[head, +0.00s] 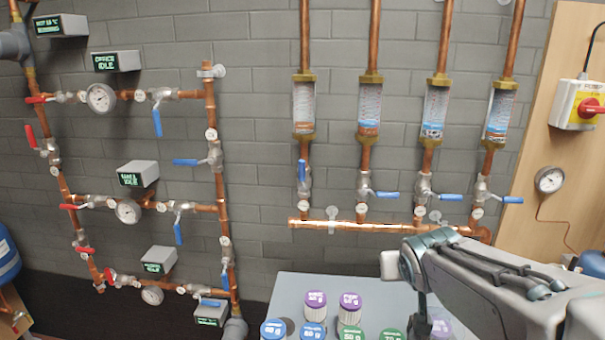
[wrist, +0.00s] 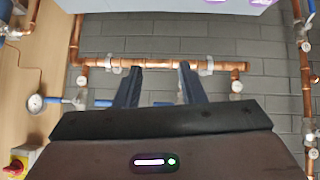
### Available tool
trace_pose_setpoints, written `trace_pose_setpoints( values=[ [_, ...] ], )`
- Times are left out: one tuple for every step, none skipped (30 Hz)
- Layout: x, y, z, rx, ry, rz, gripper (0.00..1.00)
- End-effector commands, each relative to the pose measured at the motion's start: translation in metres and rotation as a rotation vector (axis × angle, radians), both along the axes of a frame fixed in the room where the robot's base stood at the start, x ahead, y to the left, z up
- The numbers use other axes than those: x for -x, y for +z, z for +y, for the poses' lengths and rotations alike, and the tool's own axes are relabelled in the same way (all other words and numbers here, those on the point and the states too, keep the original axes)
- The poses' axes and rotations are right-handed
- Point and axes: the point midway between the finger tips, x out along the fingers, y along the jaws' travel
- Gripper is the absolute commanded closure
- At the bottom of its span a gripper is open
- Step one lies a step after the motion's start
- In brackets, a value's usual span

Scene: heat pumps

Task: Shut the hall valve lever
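I cannot read a hall label, so I cannot tell which lever is the hall valve's. In the head view, the left pipe rack has blue levers: a hanging one in the office row (head: 157,122), a sideways one (head: 186,162), a hanging one in the middle row (head: 178,233) and a sideways one low down (head: 210,302). On the right manifold, one blue lever (head: 302,171) stands upright along its pipe; the others (head: 388,194) (head: 450,197) (head: 512,200) point sideways. My gripper (wrist: 160,70) is open and empty in the wrist view, its fingers before the copper manifold pipe (wrist: 215,65).
Displays hang by the rack; one reads office idle (head: 116,61), a lower one (head: 138,173) ends in idle. A grey table (head: 300,283) with several lidded jars stands below the manifold. A red switch (head: 588,107) is on the wooden panel at right. The wall between racks is clear.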

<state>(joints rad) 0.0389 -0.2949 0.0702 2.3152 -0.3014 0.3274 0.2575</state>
Motion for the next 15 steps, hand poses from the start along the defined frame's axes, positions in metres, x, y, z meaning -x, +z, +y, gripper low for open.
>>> trace_pose_setpoints(
  values=[
    [-0.028, 0.005, 0.008, -0.001, 0.033, -0.085, 0.64],
    [-0.044, 0.011, 0.014, -0.005, 0.057, -0.14, 0.64],
    [-0.063, 0.02, 0.024, -0.015, 0.093, -0.213, 0.64],
    [-0.077, 0.027, 0.032, -0.025, 0.124, -0.266, 0.64],
    [-0.09, 0.034, 0.04, -0.039, 0.156, -0.317, 0.64],
    [-0.105, 0.042, 0.053, -0.06, 0.2, -0.38, 0.64],
    [-0.115, 0.048, 0.062, -0.079, 0.235, -0.425, 0.64],
    [-0.124, 0.053, 0.071, -0.098, 0.27, -0.466, 0.64],
    [-0.134, 0.06, 0.083, -0.125, 0.318, -0.515, 0.64],
    [-0.14, 0.064, 0.093, -0.147, 0.353, -0.548, 0.64],
    [-0.145, 0.068, 0.101, -0.167, 0.386, -0.577, 0.64],
    [-0.15, 0.073, 0.111, -0.194, 0.427, -0.61, 0.64],
    [-0.153, 0.076, 0.117, -0.213, 0.456, -0.632, 0.64],
    [-0.156, 0.078, 0.123, -0.23, 0.482, -0.651, 0.64],
    [-0.158, 0.081, 0.13, -0.252, 0.512, -0.671, 0.64]
  ],
)
